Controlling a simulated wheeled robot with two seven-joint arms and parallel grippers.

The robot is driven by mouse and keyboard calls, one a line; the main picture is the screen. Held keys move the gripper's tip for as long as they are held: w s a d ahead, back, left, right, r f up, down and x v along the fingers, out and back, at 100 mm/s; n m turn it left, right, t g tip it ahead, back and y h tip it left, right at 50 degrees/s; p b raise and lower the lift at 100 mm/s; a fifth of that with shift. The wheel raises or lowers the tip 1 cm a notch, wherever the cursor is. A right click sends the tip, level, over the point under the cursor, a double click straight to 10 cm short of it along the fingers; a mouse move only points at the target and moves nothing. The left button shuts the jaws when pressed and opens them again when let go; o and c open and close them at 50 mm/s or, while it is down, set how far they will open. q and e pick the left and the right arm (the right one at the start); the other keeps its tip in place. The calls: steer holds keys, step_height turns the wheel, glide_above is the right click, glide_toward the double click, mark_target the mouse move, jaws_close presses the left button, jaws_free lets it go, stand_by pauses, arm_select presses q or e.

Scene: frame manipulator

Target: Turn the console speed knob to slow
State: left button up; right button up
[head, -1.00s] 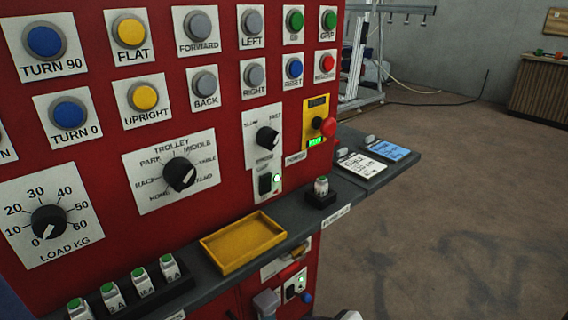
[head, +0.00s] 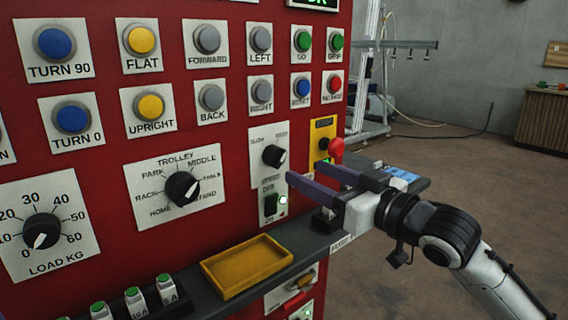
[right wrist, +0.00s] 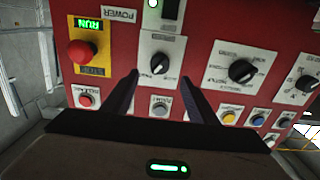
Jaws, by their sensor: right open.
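The speed knob (head: 274,156) is a black dial with a white pointer on a white plate, with SLOW at its upper left and FAST at its upper right. Its pointer looks turned to the right, toward the fast side. In the right wrist view the speed knob (right wrist: 160,67) sits beyond the fingers, a little above the gap between their tips. My right gripper (head: 305,173) is open and empty, just right of and slightly below the knob in the head view, apart from it. It also shows in the right wrist view (right wrist: 164,82). My left gripper is out of view.
A red emergency button (head: 336,147) stands out right of the knob. The trolley dial (head: 182,188) is to the left. A power switch (head: 270,204) with a green light is below. A yellow tray (head: 246,266) lies on the grey ledge (head: 318,250). Push buttons fill the panel above.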

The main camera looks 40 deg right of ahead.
mark_target(282, 161)
steer(key=w, duration=0.9)
steer(key=shift+a, duration=0.35)
steer(key=c, duration=1.1)
